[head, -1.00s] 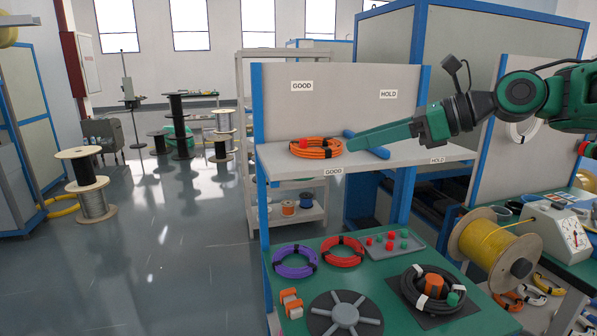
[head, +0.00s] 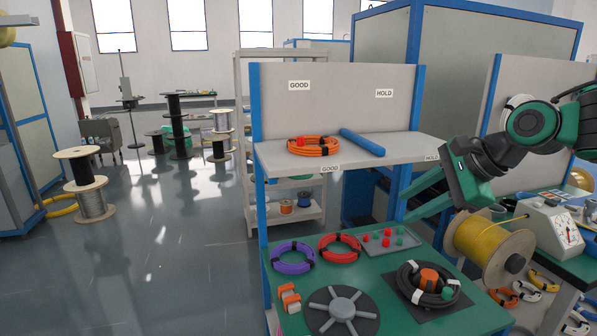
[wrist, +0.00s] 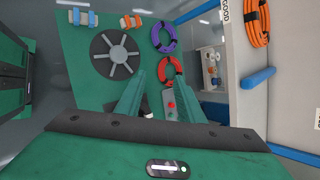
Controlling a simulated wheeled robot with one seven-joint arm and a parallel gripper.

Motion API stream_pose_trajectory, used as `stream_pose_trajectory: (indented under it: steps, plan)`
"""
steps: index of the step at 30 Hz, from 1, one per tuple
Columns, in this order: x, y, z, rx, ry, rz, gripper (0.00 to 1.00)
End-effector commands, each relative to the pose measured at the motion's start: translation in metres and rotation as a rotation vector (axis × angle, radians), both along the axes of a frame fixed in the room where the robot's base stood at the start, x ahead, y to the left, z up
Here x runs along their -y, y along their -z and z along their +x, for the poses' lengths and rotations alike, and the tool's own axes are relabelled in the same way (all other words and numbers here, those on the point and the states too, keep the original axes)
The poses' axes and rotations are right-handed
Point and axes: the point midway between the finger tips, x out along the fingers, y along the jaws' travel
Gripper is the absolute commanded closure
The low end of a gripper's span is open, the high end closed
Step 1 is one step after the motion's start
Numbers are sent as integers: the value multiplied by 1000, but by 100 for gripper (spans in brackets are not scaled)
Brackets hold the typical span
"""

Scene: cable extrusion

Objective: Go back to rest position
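My gripper (head: 410,205) is green and hangs at the right of the shelf unit, below shelf level and above the green table (head: 385,318). In the wrist view its two fingers (wrist: 157,88) are apart, with nothing held between them. An orange cable coil (head: 313,146) with a red piece on it lies on the upper shelf, under the GOOD label, clear of my gripper. It also shows at the top right of the wrist view (wrist: 256,22).
A blue bar (head: 362,142) lies on the shelf (head: 400,148). The table holds purple (head: 293,260), red (head: 340,248) and black (head: 408,285) coils, a tray of small pieces and a grey spoked disc (head: 341,310). A yellow cable spool (head: 478,240) stands close right of my gripper.

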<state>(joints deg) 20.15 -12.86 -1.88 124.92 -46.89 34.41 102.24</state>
Motion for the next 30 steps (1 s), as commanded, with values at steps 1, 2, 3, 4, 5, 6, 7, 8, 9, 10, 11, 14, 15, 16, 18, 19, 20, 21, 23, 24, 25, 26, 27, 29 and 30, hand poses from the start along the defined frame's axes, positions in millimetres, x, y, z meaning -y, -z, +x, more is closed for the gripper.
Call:
stream_pose_trajectory:
  steps: [1, 2, 3, 4, 5, 6, 7, 8, 9, 10, 11, 14, 15, 16, 18, 19, 20, 21, 23, 24, 25, 26, 27, 29, 30]
  plan:
    - [12, 12, -10, 5, -27, -73, 65]
    - [21, 19, -16, 6, -47, -118, 65]
    - [32, 28, -24, 5, -74, -176, 65]
    - [40, 35, -31, 3, -97, -220, 65]
    - [48, 42, -38, -1, -121, -260, 65]
    - [59, 50, -48, -9, -153, -313, 65]
    - [67, 57, -57, -16, -179, -351, 65]
    - [74, 63, -65, -25, -207, -387, 65]
    - [84, 71, -77, -38, -247, -433, 65]
    - [91, 77, -86, -48, -276, -465, 65]
    - [98, 83, -96, -63, -306, -496, 65]
    - [118, 101, -131, -108, -416, -582, 65]
    - [126, 108, -145, -126, -462, -611, 65]
    - [131, 113, -157, -143, -498, -630, 65]
    - [142, 124, -183, -178, -583, -666, 65]
    - [146, 128, -194, -192, -620, -676, 65]
    - [149, 132, -205, -205, -654, -685, 65]
    - [153, 137, -219, -222, -699, -693, 65]
    - [158, 142, -236, -243, -757, -701, 65]
    - [160, 146, -247, -254, -793, -703, 65]
    - [162, 148, -253, -261, -814, -704, 65]
    - [163, 149, -259, -267, -834, -703, 65]
    - [164, 151, -266, -274, -855, -702, 65]
    - [166, 153, -272, -280, -879, -701, 65]
    - [167, 154, -275, -282, -889, -701, 65]
